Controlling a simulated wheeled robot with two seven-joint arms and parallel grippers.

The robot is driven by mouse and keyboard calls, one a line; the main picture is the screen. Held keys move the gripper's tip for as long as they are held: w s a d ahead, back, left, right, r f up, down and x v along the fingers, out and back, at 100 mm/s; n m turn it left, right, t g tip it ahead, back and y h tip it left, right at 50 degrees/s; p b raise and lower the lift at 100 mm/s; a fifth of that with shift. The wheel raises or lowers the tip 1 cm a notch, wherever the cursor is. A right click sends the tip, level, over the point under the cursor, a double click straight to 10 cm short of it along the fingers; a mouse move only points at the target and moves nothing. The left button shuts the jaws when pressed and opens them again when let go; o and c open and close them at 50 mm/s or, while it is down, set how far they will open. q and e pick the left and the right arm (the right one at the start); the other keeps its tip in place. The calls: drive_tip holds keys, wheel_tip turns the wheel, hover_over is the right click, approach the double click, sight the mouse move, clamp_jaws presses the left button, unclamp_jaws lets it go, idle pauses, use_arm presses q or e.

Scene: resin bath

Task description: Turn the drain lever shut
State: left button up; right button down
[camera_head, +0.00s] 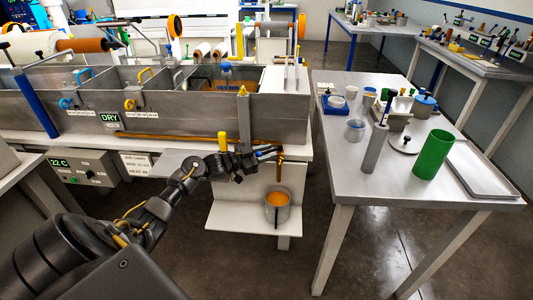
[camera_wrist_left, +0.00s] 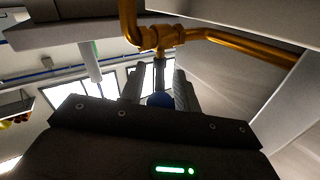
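The drain lever has a dark stem and a blue knob (camera_wrist_left: 160,100). It hangs from a brass valve (camera_wrist_left: 157,38) on a brass pipe (camera_wrist_left: 248,52) in the left wrist view. My left gripper (camera_wrist_left: 158,85) has its fingers on either side of the lever, with gaps between fingers and stem. In the head view my left gripper (camera_head: 268,153) is at the front right of the bath bench, beside the brass outlet (camera_head: 280,169); the lever is hard to make out there. A pot of amber liquid (camera_head: 277,207) stands below the outlet. My right gripper is out of view.
The pot stands on a low white shelf (camera_head: 240,218). The metal bath (camera_head: 180,112) is above and behind my gripper. A table (camera_head: 385,187) with a green cylinder (camera_head: 433,155) and several vessels stands to the right, across a floor gap.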

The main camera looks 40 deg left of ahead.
use_arm(q)
drive_tip(key=shift+r, duration=1.4)
drive_tip(key=s+d+r, duration=0.8)
drive_tip(key=s+r, duration=0.2)
drive_tip(key=s, duration=0.1)
drive_tip(key=shift+s, duration=0.25)
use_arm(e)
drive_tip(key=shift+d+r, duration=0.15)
use_arm(q)
drive_tip(key=shift+r, duration=0.1)
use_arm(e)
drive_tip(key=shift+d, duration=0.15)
